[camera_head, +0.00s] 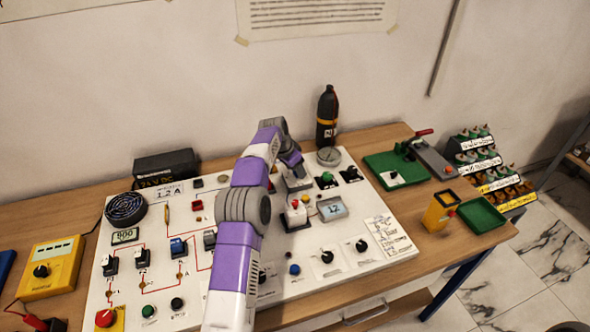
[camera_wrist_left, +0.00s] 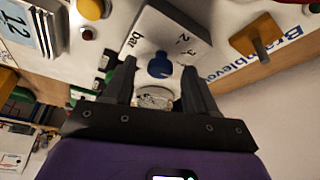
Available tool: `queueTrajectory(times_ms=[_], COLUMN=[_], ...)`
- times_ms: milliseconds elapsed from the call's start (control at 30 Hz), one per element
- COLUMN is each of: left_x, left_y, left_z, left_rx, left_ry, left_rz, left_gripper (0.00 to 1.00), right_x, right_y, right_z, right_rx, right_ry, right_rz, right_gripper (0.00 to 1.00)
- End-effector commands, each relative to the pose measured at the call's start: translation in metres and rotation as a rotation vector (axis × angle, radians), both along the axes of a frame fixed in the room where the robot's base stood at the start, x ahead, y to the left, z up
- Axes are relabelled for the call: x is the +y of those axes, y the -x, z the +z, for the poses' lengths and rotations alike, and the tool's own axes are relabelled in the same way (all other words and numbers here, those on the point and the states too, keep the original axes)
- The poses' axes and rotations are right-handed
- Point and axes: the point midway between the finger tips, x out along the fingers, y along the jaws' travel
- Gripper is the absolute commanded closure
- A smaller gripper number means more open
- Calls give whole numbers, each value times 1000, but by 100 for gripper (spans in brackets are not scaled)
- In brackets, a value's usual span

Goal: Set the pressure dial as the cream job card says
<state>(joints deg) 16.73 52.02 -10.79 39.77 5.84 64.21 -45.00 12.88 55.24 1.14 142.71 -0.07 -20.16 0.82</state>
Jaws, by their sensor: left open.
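The pressure dial unit shows in the left wrist view as a white tilted block (camera_wrist_left: 147,28) marked "bar", "2" and "3", with a round blue knob (camera_wrist_left: 159,66). My left gripper (camera_wrist_left: 160,76) is open, its two dark fingers on either side of the knob; I cannot tell whether they touch it. In the head view my left gripper (camera_head: 293,165) is over the back middle of the white panel, largely hiding the dial unit (camera_head: 299,185). A pale printed card (camera_head: 390,237) lies at the panel's right; its text is too small to read. My right gripper is not in view.
A dark bottle (camera_head: 327,115) stands behind. A yellow meter (camera_head: 52,268) is at left; green trays (camera_head: 396,170) are at right. A cream sheet (camera_head: 315,15) hangs on the wall.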

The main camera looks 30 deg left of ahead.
Motion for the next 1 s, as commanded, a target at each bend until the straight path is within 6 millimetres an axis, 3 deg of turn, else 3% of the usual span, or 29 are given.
queueTrajectory(times_ms=[267,633,1000], left_x=[0,0,-2], left_y=[-1,0,0], left_z=[-2,-2,-1], left_rx=[0,0,0], left_ry=[0,0,1], left_rz=[0,0,67], left_gripper=[43,99,99], right_x=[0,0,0], right_y=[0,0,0], right_z=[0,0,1], right_rx=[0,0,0], right_ry=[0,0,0], right_rz=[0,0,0], right_gripper=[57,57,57])
